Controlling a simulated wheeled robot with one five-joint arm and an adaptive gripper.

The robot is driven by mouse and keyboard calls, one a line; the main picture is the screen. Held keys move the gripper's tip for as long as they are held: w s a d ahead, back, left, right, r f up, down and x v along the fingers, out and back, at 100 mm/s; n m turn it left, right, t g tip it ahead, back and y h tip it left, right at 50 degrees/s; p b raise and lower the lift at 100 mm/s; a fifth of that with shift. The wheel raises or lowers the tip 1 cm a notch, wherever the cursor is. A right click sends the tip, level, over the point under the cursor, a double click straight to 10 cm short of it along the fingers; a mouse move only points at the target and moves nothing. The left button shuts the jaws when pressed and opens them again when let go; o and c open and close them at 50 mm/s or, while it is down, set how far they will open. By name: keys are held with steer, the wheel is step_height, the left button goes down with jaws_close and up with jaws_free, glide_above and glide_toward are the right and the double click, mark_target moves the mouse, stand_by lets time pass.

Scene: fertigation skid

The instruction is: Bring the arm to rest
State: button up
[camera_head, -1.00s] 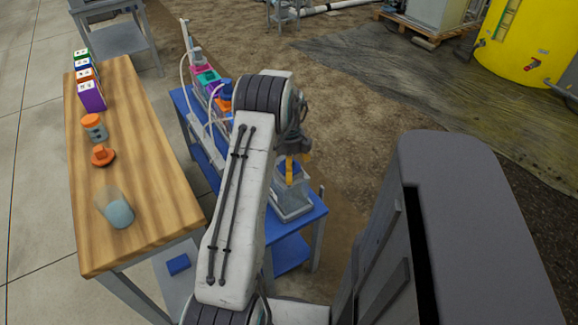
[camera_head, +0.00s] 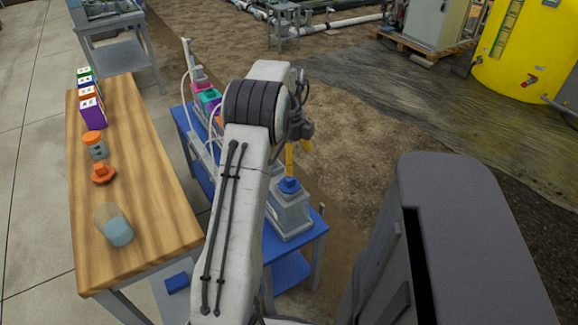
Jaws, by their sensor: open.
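My arm rises through the middle of the view, bent at a black-banded elbow. My gripper (camera_head: 297,156), with yellow fingers, hangs beyond the elbow and is partly hidden by it. It is open, and its fingertips are just above the blue cap (camera_head: 289,185) of a clear container (camera_head: 291,215) in the picture. I cannot tell the exact gap between them. The container stands on the blue skid table (camera_head: 305,238). Nothing shows between the fingers.
A wooden bench (camera_head: 150,215) on the left holds several coloured boxes (camera_head: 92,112), an orange-lidded jar (camera_head: 95,146), an orange knob-like part (camera_head: 103,173) and a beaker (camera_head: 114,226). Coloured dosing units (camera_head: 208,98) stand behind my arm. A yellow tank (camera_head: 530,50) is at back right.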

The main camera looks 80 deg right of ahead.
steer(key=shift+r, duration=0.5)
stand_by(0.4)
